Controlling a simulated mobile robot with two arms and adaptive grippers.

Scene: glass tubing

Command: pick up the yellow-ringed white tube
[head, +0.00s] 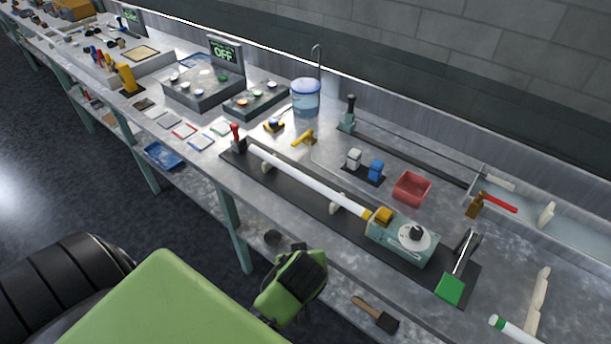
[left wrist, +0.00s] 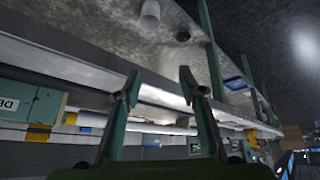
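The yellow-ringed white tube (head: 315,184) lies along the long dark base on the bench, over pale supports. Its yellow ring (head: 367,214) is at its right end, beside the yellow chuck (head: 383,216) of a teal machine box. In the left wrist view, a pale tube-like length (left wrist: 92,121) with a yellow band runs behind the fingers. My left gripper (left wrist: 160,96) is open, its two fingers apart with nothing seen between them. In the head view, a green and black arm part of mine is before the bench's front edge; fingertips are not discernible there. My right gripper is not in view.
A red-handled post (head: 236,138) stands by the tube's left end. A green-ended white tube (head: 512,328) lies at lower right. A red bin (head: 411,188) and blue block (head: 376,170) stand behind the base. A brush (head: 376,314) lies below the front edge.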

